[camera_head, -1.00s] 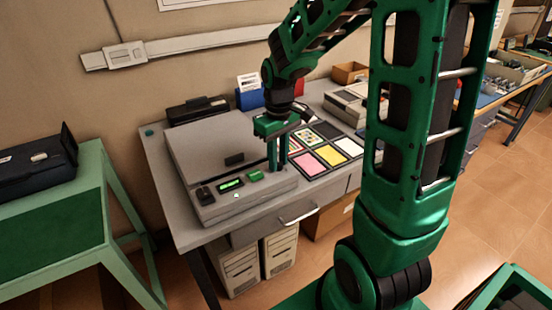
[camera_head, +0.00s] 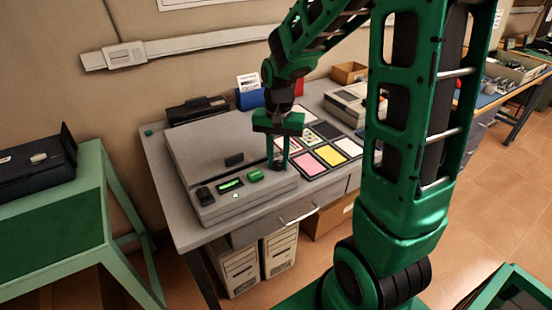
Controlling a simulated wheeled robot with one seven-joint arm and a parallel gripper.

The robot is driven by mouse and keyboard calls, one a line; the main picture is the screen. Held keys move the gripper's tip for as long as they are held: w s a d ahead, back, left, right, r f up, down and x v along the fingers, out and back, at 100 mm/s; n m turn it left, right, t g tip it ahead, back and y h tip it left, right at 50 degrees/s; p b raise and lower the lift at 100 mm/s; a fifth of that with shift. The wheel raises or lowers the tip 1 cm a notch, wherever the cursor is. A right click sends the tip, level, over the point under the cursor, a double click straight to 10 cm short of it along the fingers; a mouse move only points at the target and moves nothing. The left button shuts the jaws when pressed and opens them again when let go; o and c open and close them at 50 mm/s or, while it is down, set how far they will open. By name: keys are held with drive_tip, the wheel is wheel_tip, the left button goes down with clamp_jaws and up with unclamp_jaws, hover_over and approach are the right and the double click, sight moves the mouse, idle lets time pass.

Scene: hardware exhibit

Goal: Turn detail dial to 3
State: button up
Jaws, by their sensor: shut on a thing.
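A grey scanner-like machine (camera_head: 208,153) stands on the grey desk (camera_head: 182,235). Its front panel has a small lit green display (camera_head: 230,184), a green button (camera_head: 255,176) and a dark block (camera_head: 204,195) at the left. My gripper (camera_head: 279,167) points down at the right end of this panel, right of the green button. Its fingers are shut on a small dark knob, the detail dial (camera_head: 282,167), which is mostly hidden between the fingertips. The dial's marks and the display's digits are too small to read.
Coloured cards (camera_head: 330,155) lie on the desk just right of my gripper. A blue holder (camera_head: 249,98) and a black device (camera_head: 197,110) stand behind the machine. Another grey machine (camera_head: 346,105) sits at the back right. A green table (camera_head: 60,222) stands at the left.

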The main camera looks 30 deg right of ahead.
sight(277, 162)
drive_tip(key=m, duration=0.5)
drive_tip(key=shift+w+a+r+m, duration=0.1)
drive_tip(key=shift+m, duration=2.5)
drive_tip(key=shift+w, duration=0.1)
drive_tip(key=o, duration=1.1)
drive_tip(key=shift+c, duration=0.2)
wheel_tip(277, 162, up, 11)
drive_tip(key=shift+f, duration=0.2)
